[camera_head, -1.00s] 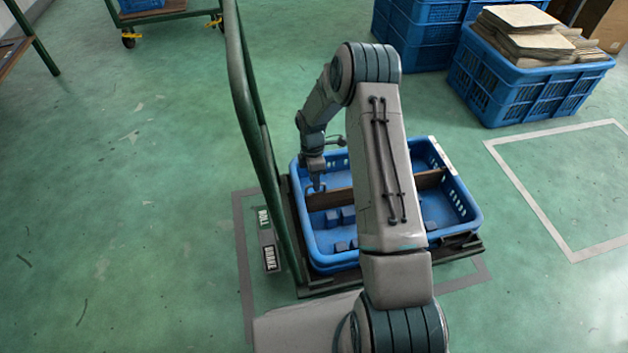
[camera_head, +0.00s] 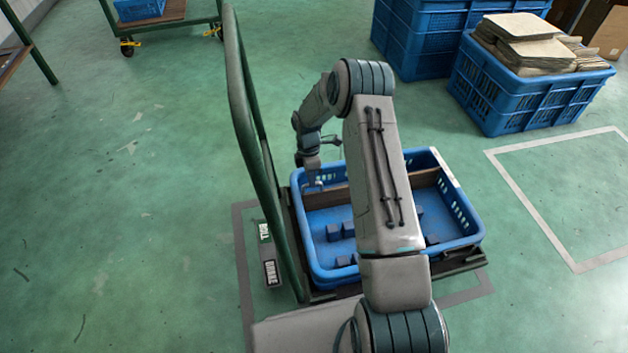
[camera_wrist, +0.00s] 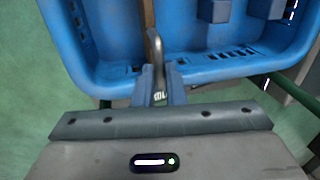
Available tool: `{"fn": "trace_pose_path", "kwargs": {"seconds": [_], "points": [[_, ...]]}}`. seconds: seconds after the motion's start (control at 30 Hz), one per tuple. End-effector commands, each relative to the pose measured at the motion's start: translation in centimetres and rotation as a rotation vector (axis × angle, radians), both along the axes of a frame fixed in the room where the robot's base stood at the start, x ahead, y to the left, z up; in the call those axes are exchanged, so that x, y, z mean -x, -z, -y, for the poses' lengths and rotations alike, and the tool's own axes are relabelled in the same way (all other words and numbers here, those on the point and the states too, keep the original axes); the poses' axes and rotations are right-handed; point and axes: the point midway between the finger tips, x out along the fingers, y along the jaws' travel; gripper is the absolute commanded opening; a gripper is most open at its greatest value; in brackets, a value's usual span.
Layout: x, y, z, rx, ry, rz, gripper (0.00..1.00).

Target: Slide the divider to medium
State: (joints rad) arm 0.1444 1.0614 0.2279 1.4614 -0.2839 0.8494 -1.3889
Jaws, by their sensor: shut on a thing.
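The divider (camera_head: 330,197) is a brown wooden strip standing across the blue tray (camera_head: 463,243), nearer the tray's far side than its near side. My arm hides its middle. My gripper (camera_head: 318,183) is at the divider's left end, just inside the tray's left wall. In the wrist view, the fingers of my gripper (camera_wrist: 160,84) are shut on a grey curved handle (camera_wrist: 155,47) at the end of the divider (camera_wrist: 149,18). I see no readable medium mark.
Several small blue blocks (camera_head: 348,229) are on the tray floor, on the near side of the divider. A green cart rail (camera_head: 244,110) rises close to the tray's left. Blue crates (camera_head: 525,95) stand at the back right.

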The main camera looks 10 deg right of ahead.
Motion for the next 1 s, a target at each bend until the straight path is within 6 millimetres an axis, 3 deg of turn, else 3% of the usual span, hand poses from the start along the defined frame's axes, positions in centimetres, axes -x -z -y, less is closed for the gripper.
{"fn": "trace_pose_path", "kwargs": {"seconds": [0.17, 0.2, 0.27, 0.3, 0.67, 1.0], "points": [[0.1, 0.0, 0.0, -0.011, 0.008, -0.001, 0.00], [0.1, 0.0, 0.1, -0.011, 0.010, -0.001, 0.13], [0.1, 0.0, 0.3, -0.010, 0.014, -0.001, 0.30], [0.1, 0.0, 0.4, -0.010, 0.015, -0.001, 0.33], [-0.1, -0.8, 0.5, -0.008, 0.016, 0.000, 0.33], [-1.5, -7.8, 0.4, -0.009, 0.015, 0.002, 0.33]]}}
